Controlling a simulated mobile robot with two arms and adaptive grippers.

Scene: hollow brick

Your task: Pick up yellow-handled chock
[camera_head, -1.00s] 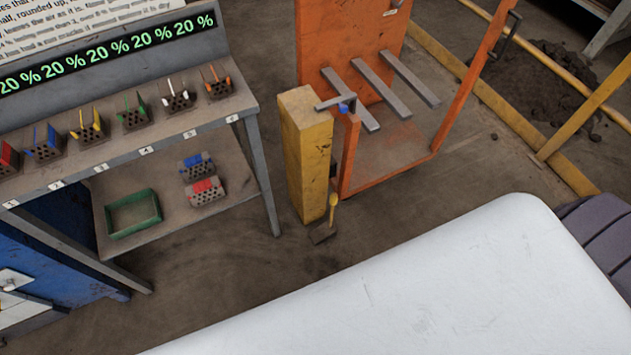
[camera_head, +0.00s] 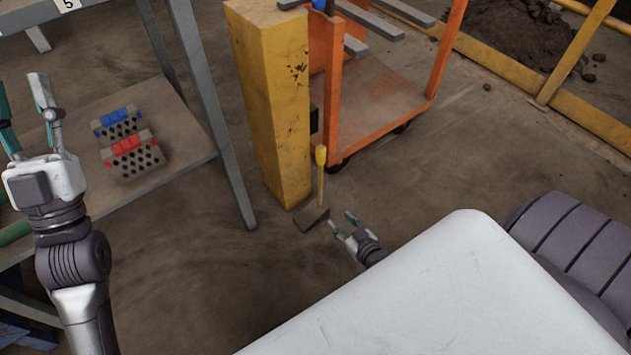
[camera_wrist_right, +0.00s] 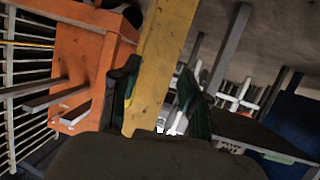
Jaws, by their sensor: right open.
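The yellow-handled chock stands on the floor in the head view: a dark wedge (camera_head: 311,218) with an upright yellow handle (camera_head: 321,165) in front of the yellow post. My right gripper (camera_head: 343,222) is low, just right of the wedge, with its fingers apart and nothing between them. The wrist view shows its two green-tipped fingers (camera_wrist_right: 160,95) spread, with the yellow post beyond; I cannot make out the handle there. My left gripper (camera_head: 28,125) is at the left, raised over the shelf area, with its fingers apart and empty.
The yellow post (camera_head: 272,105) stands close behind the chock. An orange cart (camera_head: 385,105) is behind to the right. Floor left of the chock is clear.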

